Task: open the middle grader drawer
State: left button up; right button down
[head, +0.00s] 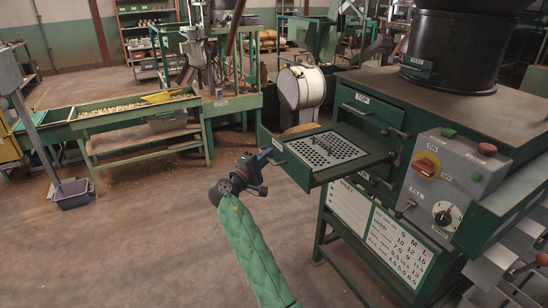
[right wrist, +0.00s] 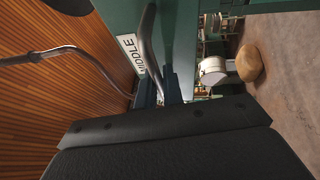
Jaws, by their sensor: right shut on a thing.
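The middle grader drawer (head: 327,152) stands out from the green grader cabinet (head: 455,105), with a perforated metal tray inside. Its MIDDLE label (right wrist: 130,52) and curved metal handle (right wrist: 148,40) show in the right wrist view. My right gripper (head: 267,156) is at the drawer's front face, shut on the handle; it also shows in the right wrist view (right wrist: 167,90). The exact grip is partly hidden in the head view. The TOP drawer (head: 365,106) above is closed. My left gripper is not in view.
A control box (head: 450,175) with a red knob is on the cabinet's side. A white drum (head: 302,87) stands behind the drawer. A green sorting table (head: 130,108) is at the left, with a purple bin (head: 74,193) on the floor. The floor before the drawer is clear.

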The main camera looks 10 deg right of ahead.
jog(key=shift+a+f, duration=0.1)
jog(key=shift+a, duration=0.05)
jog(key=c, duration=1.5)
grip_release()
